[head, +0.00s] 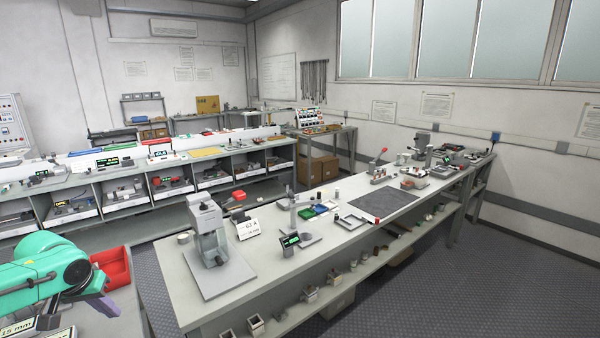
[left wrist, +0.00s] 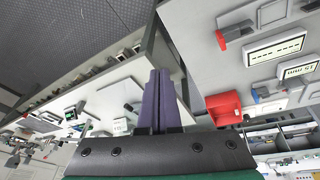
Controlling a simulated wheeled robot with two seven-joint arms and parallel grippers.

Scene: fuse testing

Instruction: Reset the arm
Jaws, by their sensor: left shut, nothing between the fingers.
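My left arm comes in at the lower left of the head view in green. My left gripper (head: 108,306) has purple fingers and points down and to the right, beside the red bin (head: 116,270). In the left wrist view the two purple fingers (left wrist: 157,98) lie together, shut and empty. The red bin also shows there, to the right of the fingers (left wrist: 224,106). My right gripper is in neither view.
A long grey workbench (head: 180,270) with a press-like device (head: 209,232), a small green display (head: 290,241) and a dark mat (head: 380,205) stands right of my arm. Labelled plates (head: 18,329) lie at the lower left. Dark floor (head: 500,270) is clear at right.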

